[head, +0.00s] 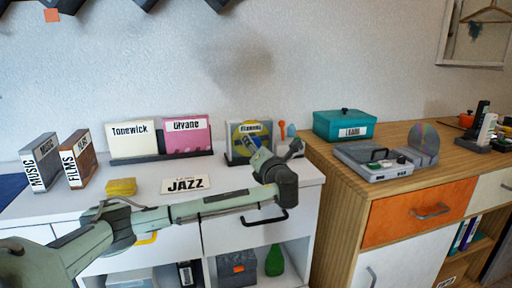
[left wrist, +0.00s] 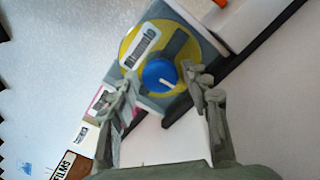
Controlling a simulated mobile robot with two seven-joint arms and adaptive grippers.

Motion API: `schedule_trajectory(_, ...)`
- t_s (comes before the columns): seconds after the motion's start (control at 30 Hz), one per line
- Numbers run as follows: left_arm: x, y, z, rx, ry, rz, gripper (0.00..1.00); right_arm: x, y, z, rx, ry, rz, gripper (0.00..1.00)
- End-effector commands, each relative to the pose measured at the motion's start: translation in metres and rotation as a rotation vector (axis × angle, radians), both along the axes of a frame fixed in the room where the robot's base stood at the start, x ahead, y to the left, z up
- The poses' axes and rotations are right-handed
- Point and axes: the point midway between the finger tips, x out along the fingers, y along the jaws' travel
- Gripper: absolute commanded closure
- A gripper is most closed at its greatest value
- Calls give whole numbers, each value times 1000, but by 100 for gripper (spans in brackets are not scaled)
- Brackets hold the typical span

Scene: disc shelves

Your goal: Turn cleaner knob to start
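The cleaner (head: 240,131) is a grey box with a label and a round yellow face, standing at the right end of the white cabinet top. In the left wrist view its yellow face (left wrist: 131,47) carries a blue knob (left wrist: 158,75) with a white pointer line. My left gripper (head: 277,152) is in front of the cleaner. In the left wrist view my left gripper (left wrist: 165,92) is open, with one finger on each side of the knob. I cannot tell whether either finger touches it. The knob is hard to make out in the head view. My right gripper is out of view.
A JAZZ card (head: 186,185) and a yellow sponge (head: 121,187) lie on the white top (head: 60,216). Record sleeves (head: 187,137) stand left of the cleaner. On the wooden cabinet (head: 398,134) are a teal box (head: 343,124) and a grey disc player (head: 374,163).

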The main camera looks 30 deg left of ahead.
Motion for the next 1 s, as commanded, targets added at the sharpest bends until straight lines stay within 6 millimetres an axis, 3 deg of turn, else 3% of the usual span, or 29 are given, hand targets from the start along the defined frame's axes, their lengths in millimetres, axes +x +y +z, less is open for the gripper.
schedule_trajectory(0.03,0,0,0,0,0,0,63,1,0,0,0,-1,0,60)
schedule_trajectory(0.3,0,0,0,0,0,0,94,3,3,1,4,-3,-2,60)
schedule_trajectory(0.67,0,0,-1,-45,-51,1,94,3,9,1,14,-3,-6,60)
schedule_trajectory(1.0,0,-1,-2,-213,-247,0,94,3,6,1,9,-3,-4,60)
